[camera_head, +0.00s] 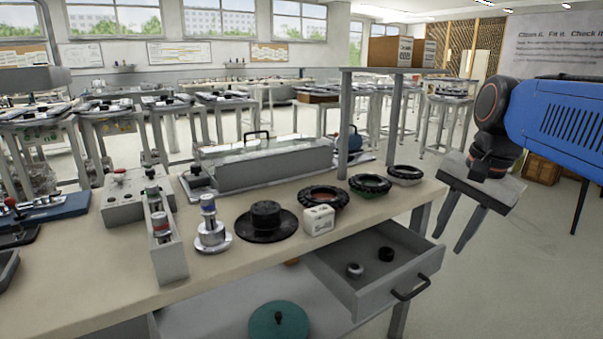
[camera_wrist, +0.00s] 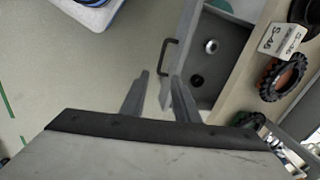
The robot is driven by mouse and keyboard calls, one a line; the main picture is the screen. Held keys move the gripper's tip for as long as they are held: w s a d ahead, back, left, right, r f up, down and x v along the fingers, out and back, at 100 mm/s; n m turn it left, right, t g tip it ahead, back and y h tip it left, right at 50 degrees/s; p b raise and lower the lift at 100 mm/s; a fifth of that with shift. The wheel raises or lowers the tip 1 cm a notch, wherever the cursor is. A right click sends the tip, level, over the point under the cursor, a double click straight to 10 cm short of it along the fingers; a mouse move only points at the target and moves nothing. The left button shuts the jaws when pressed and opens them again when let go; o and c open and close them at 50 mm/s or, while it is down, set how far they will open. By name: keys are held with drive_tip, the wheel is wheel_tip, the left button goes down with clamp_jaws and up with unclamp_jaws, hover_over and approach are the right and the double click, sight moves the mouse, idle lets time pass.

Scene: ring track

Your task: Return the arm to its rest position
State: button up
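My gripper (camera_head: 457,228) hangs at the right of the head view, beyond the right end of the workbench (camera_head: 120,285), with its fingers pointing down. Its two fingers are apart, with nothing between them. The wrist view also shows my gripper (camera_wrist: 160,85) with its fingers spread and empty. My blue arm (camera_head: 560,120) reaches in from the right edge of the head view. The rest position itself is not marked in either view.
An open drawer (camera_head: 345,293) with two small round parts juts from the bench near my gripper; it also shows in the wrist view (camera_wrist: 228,40). Black rings (camera_head: 370,185), a white labelled block (camera_head: 319,220) and a grey box (camera_head: 262,165) stand on the bench.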

drive_tip(key=s+a+f+n+t, duration=0.1)
drive_tip(key=s+f+n, duration=0.3)
drive_tip(key=f, duration=0.4)
drive_tip(key=s+a+f+n+t, duration=0.1)
drive_tip(key=s+a+f+n, duration=0.2)
drive_tip(key=s+f+n, duration=0.2)
wheel_tip(320, 180, down, 3)
drive_tip(key=n, duration=0.2)
drive_tip(key=shift+a+f+n+t+h, duration=0.15)
drive_tip(key=shift+a+n+t+h, duration=0.15)
drive_tip(key=shift+h, duration=0.1)
